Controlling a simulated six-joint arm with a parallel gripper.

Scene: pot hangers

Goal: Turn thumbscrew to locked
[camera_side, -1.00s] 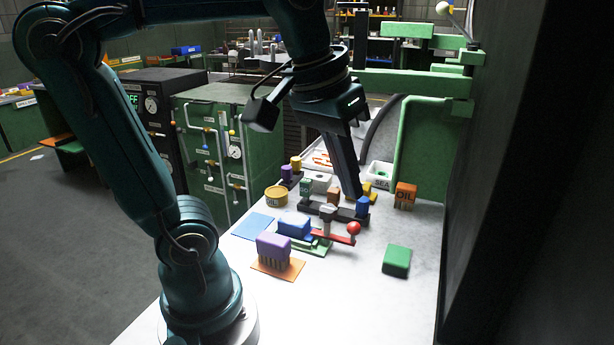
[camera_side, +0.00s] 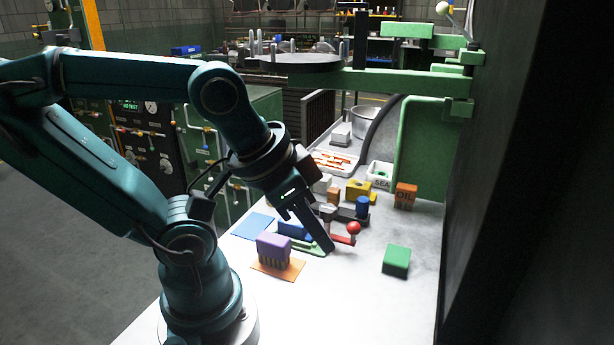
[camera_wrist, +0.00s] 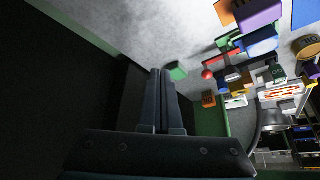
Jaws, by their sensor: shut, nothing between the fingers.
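My gripper (camera_side: 328,248) is shut and empty. It slants down to the right in the side view, its tips low by the green-based fixture (camera_side: 309,250) and just left of a red lever with a red ball (camera_side: 353,228). I cannot tell if the tips touch anything. In the wrist view my gripper (camera_wrist: 160,72) points away, with the red ball (camera_wrist: 207,75) off to its right. I cannot make out the thumbscrew for certain; the fixture holds a blue block (camera_side: 294,231) and is partly hidden by my gripper.
A purple block (camera_side: 273,247) stands on an orange mat (camera_side: 287,271) at front left. A green block (camera_side: 397,261) lies at right, with clear bench around it. An orange OIL block (camera_side: 405,195) and a yellow block (camera_side: 358,189) stand farther back. A dark wall borders the right.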

